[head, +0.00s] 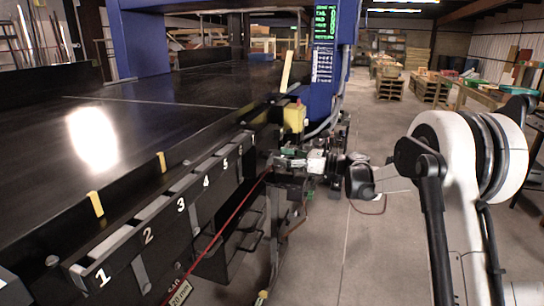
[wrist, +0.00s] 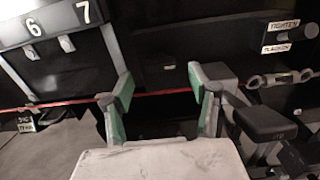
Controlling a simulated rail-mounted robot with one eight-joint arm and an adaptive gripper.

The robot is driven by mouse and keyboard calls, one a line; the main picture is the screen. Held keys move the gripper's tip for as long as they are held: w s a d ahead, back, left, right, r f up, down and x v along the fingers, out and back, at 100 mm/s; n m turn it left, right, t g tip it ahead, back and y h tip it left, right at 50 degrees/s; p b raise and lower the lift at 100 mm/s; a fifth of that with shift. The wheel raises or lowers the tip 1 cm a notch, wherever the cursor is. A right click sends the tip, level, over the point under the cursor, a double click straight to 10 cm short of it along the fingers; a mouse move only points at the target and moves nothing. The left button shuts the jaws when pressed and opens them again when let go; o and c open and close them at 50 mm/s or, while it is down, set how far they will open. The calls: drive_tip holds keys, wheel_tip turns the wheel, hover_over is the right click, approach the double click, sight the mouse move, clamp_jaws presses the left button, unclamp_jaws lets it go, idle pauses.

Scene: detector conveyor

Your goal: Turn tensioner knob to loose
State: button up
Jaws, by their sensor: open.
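The tensioner knob (wrist: 283,37) is a small dark grey knob at the upper right of the wrist view, on a black panel. A label reading TIGHTEN sits above it and one that seems to read SLACKEN below it; which way it is set I cannot tell. My gripper (wrist: 160,95) is open and empty, with green pads inside both fingers. It is to the left of and below the knob in that view, apart from it. In the head view my arm reaches to the conveyor's far side end, where the knob cannot be made out.
Floor (head: 345,255) is clear alongside.

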sight(270, 154)
drive_tip(key=shift+x, duration=2.05)
drive_tip(key=c, duration=1.2)
